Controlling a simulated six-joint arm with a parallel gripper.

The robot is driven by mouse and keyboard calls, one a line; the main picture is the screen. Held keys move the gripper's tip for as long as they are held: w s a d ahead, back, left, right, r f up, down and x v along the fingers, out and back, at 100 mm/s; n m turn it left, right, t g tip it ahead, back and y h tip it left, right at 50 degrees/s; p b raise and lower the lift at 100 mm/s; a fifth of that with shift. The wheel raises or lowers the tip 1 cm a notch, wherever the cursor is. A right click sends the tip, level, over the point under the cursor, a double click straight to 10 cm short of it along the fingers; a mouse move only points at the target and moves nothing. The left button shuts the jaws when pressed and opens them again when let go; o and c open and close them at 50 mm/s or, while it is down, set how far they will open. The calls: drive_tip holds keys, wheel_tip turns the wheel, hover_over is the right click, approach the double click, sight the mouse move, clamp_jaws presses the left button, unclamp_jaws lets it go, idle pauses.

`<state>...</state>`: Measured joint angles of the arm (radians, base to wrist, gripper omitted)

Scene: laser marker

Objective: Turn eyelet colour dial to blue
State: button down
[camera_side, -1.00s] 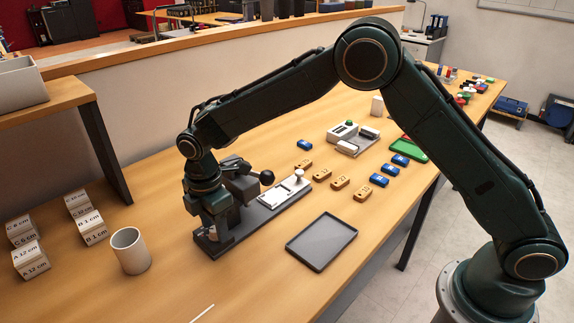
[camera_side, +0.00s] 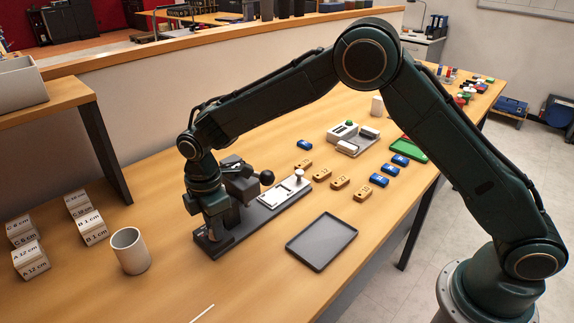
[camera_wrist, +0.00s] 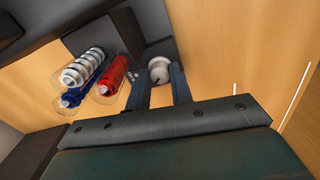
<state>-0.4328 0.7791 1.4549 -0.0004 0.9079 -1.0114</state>
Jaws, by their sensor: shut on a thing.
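The dark machine (camera_side: 243,187) stands on the table in the side view, with a black ball-ended lever (camera_side: 267,178). A small pale round dial (camera_wrist: 158,70) sits right of the tubes, between my fingertips. My gripper (camera_wrist: 161,80) is shut on the dial, one finger on each side. In the side view my gripper (camera_side: 217,222) points down at the machine's near end and hides the dial. I cannot tell which colour the dial points to.
A dark tray (camera_side: 322,242) lies to the right. Several labelled boxes (camera_side: 88,228) stand at the left. Orange and blue tags lie beyond the machine.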

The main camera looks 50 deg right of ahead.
drive_tip(key=c, duration=1.2)
unclamp_jaws()
drive_tip(key=shift+c, duration=0.2)
drive_tip(key=shift+r, duration=0.1)
wheel_tip(320, 180, up, 14)
